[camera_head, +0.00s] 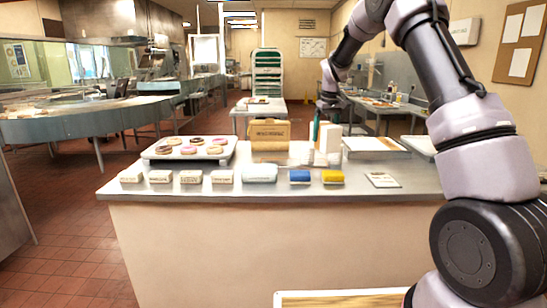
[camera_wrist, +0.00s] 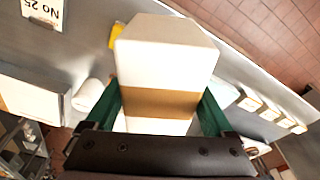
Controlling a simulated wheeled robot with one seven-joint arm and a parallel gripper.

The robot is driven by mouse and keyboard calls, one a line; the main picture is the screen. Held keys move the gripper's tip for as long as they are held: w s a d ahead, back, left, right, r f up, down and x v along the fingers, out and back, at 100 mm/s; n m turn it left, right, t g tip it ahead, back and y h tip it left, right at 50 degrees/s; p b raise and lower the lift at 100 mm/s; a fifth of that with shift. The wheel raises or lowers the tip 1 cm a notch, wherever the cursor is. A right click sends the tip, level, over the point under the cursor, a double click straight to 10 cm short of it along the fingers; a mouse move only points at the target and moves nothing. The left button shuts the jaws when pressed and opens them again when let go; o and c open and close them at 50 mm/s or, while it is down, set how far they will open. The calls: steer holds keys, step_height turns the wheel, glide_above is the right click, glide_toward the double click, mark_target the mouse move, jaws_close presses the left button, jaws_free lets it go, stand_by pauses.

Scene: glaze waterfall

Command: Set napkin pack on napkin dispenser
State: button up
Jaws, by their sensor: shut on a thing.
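The napkin pack is a white block with a brown band (camera_wrist: 160,102). It fills the middle of the wrist view, between the green fingers of my gripper (camera_wrist: 161,108), which is shut on it. In the head view the white pack (camera_head: 330,139) hangs upright below my gripper (camera_head: 322,132), over the back part of the counter. A brown cardboard-coloured box (camera_head: 269,130) stands to its left. A pale, low object (camera_head: 300,153) sits just left of the pack; I cannot tell whether it is the napkin dispenser. The pack hides part of the counter behind it.
The counter (camera_head: 236,190) carries a tray of donuts (camera_head: 160,151) at left and a flat tray (camera_head: 375,146) at right. Along its front lie several small labelled blocks (camera_head: 190,177), a blue pack (camera_head: 300,177), a yellow pack (camera_head: 332,177) and a card (camera_head: 382,180).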

steer(key=s+d+f+m, duration=0.2)
steer(key=s+d+f, duration=0.3)
steer(key=s+f, duration=0.4)
steer(key=s+d+f+m, duration=0.2)
steer(key=s+d+f, duration=0.2)
steer(key=s+f, duration=0.5)
steer(key=shift+d+h, duration=0.3)
steer(key=shift+d, duration=0.05)
steer(key=shift+s, duration=0.1)
